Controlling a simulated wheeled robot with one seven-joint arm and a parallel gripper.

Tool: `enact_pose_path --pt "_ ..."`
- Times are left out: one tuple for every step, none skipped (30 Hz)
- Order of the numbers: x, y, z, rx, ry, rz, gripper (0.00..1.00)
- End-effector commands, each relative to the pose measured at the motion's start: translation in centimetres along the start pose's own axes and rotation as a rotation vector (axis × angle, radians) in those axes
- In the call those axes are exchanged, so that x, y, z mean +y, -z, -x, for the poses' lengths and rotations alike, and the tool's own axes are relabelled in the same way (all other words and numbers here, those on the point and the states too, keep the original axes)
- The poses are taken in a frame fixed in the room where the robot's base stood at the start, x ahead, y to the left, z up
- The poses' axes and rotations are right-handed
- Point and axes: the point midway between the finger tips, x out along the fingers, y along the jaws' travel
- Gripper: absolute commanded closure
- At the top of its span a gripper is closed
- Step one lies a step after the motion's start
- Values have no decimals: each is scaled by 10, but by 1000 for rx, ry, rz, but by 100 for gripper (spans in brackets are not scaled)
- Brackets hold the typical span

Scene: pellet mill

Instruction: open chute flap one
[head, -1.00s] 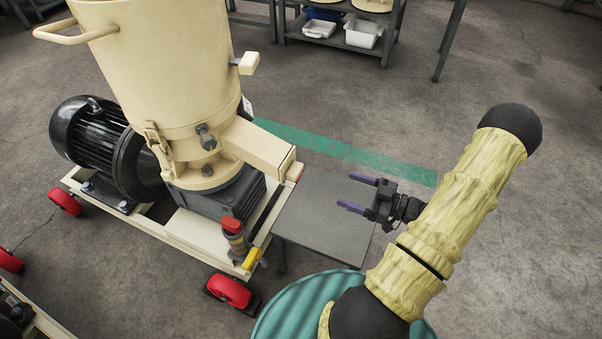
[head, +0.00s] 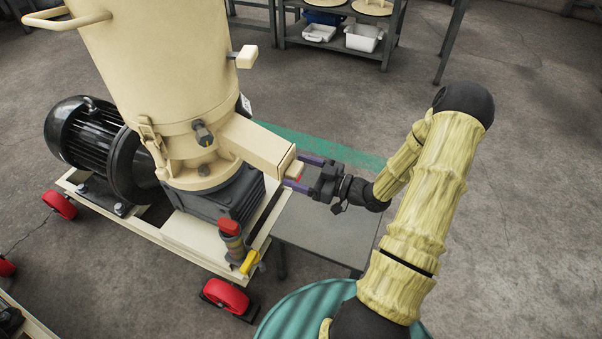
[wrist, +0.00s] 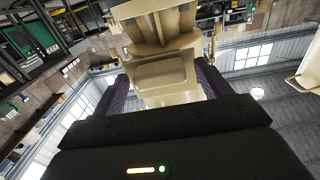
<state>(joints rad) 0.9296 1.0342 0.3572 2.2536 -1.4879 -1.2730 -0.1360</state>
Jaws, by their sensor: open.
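The cream pellet mill's side chute (head: 258,147) slopes down to the right in the head view. The flap also shows in the wrist view (wrist: 160,75), centred ahead of the gripper. My gripper (head: 298,171) is open, with one purple finger on the far side and one on the near side of the chute's end. In the wrist view the fingers (wrist: 160,84) flank the cream end piece. I cannot tell whether they touch it.
A grey table (head: 325,232) stands below the chute and my gripper. A red-topped post (head: 230,230) and yellow handle (head: 249,262) stand on the mill's frame nearby. A black motor (head: 85,135) is at the left. Open floor lies to the right.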

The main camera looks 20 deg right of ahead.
Motion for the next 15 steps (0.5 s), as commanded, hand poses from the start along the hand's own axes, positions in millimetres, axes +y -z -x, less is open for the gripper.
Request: enact_pose_path --pt "0 0 -1 0 0 1 24" --pt "0 0 -1 0 0 1 24" --pt "0 0 -1 0 0 1 24" --pt "0 0 -1 0 0 1 24" --pt "0 0 -1 0 0 1 24" --pt "0 0 -1 0 0 1 24" --pt "0 0 -1 0 0 1 24" --pt "0 0 0 0 0 1 30" --pt "0 0 0 0 0 1 37" --pt "0 0 0 0 0 1 43" --pt "0 0 0 0 0 1 49" --pt "0 0 0 0 0 0 57" --pt "0 0 0 0 0 1 63" --pt "0 0 0 0 0 0 69" --pt "0 0 0 0 0 1 77"
